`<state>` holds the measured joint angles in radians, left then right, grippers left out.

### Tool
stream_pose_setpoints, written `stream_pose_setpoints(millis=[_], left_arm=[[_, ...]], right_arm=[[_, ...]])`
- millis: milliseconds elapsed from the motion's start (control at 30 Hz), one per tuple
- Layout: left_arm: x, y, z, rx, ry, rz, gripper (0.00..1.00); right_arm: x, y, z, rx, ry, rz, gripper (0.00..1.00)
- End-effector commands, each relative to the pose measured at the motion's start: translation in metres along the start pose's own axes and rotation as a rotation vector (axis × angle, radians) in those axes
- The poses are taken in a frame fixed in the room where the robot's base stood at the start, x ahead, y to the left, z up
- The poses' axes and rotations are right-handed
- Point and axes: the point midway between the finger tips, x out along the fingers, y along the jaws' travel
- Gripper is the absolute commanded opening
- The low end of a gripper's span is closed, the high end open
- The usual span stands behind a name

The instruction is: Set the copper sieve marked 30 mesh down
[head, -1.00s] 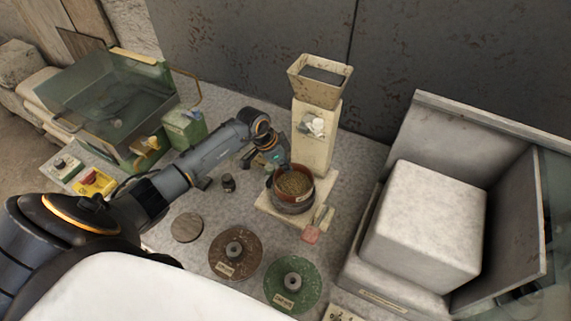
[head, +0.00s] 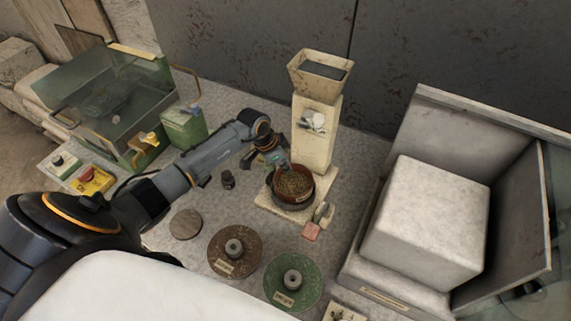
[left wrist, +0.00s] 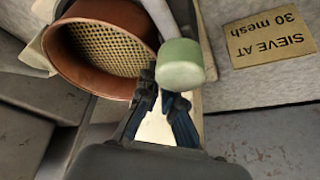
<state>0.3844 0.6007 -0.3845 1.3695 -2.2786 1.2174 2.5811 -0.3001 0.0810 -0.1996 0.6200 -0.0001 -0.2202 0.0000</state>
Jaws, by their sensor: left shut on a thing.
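The copper sieve (head: 293,183) has a reddish-brown rim and a yellowish mesh. In the head view it is over a dark round pan (head: 294,207) on the pale base of the feeder; I cannot tell whether it touches the pan. My left gripper (head: 279,166) is at its back left. In the left wrist view the sieve (left wrist: 82,62) is left of the fingertips (left wrist: 162,92), and the fingers are closed at its rim. The contact is partly hidden. A card (left wrist: 270,38) reading "SIEVE AT 30 mesh" lies to the right. My right gripper is out of view.
A pale feeder (head: 313,135) with a hopper stands behind the sieve. A large white block (head: 425,215) is right.

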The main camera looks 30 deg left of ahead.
Motion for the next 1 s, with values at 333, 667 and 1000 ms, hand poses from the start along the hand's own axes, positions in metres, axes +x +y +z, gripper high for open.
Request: stream_pose_setpoints(millis=[333,667,1000], left_arm=[[0.0048,0.0001,0.0017,0.000,0.001,0.000,0.19],[0.0052,0.0004,0.0023,0.000,-0.001,0.000,0.32],[0.0035,0.0002,0.0015,0.000,0.000,0.000,0.32]], right_arm=[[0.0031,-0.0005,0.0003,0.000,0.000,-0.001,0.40],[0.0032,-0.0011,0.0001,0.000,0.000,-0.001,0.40],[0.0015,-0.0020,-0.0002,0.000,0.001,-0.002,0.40]])
